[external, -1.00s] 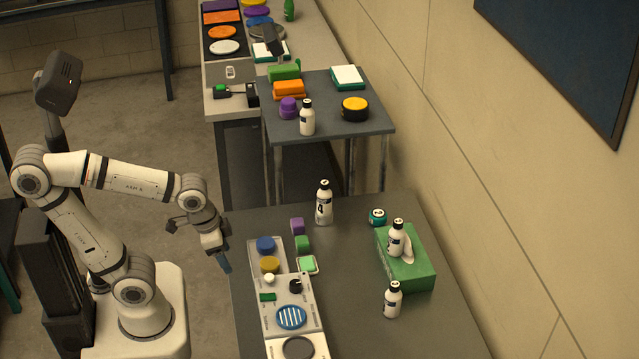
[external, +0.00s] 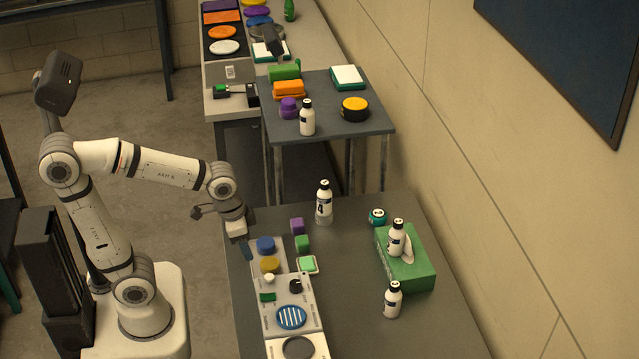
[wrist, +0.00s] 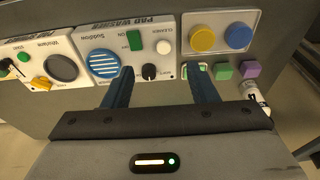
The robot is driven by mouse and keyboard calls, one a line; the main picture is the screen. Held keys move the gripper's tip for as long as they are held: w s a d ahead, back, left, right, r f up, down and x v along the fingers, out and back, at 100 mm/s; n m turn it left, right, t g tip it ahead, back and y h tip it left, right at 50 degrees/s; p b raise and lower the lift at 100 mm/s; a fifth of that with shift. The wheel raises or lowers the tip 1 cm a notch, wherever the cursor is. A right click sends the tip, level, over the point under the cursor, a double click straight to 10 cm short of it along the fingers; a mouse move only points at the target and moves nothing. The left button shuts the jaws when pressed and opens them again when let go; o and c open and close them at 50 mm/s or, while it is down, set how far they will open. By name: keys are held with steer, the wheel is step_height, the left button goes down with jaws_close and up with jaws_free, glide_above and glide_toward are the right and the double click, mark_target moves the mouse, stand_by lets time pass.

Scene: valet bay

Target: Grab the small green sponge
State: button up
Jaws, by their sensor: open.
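A small green block (external: 302,243), which looks like the sponge, sits on the grey table beside the control panel, in front of a purple block (external: 297,226). It also shows in the wrist view (wrist: 223,71), just right of my right finger. A flatter green piece on a white base (external: 307,264) lies close by; in the wrist view my right finger partly hides it. My gripper (external: 246,250) is open and empty, with blue fingers pointing down above the table's left edge, left of the green block. In the wrist view its fingertips (wrist: 160,71) are over the panel side.
The control panel (external: 278,318) with blue and yellow buttons lies between my gripper and the blocks. A white bottle (external: 324,205) stands behind them. A green tissue box (external: 410,275), more bottles and a teal round item (external: 377,216) are to the right. The table's middle is clear.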

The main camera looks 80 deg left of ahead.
steer(key=w+a+f+g, duration=0.1)
steer(key=w+a+f, duration=0.3)
steer(key=w+a, duration=0.6)
steer(key=g, duration=0.1)
glide_above(302, 240)
steer(key=f, duration=0.6)
steer(key=shift+s+f, duration=0.1)
steer(key=shift+s, duration=0.2)
steer(key=shift+a+f, duration=0.15)
steer(key=shift+f, duration=0.1)
steer(key=f, duration=0.2)
steer(key=f+p, duration=0.1)
steer(key=f, duration=0.4)
steer(key=shift+w+d+f, duration=0.2)
steer(key=shift+w, duration=0.15)
steer(key=shift+c, duration=0.5)
steer(key=c, duration=0.6)
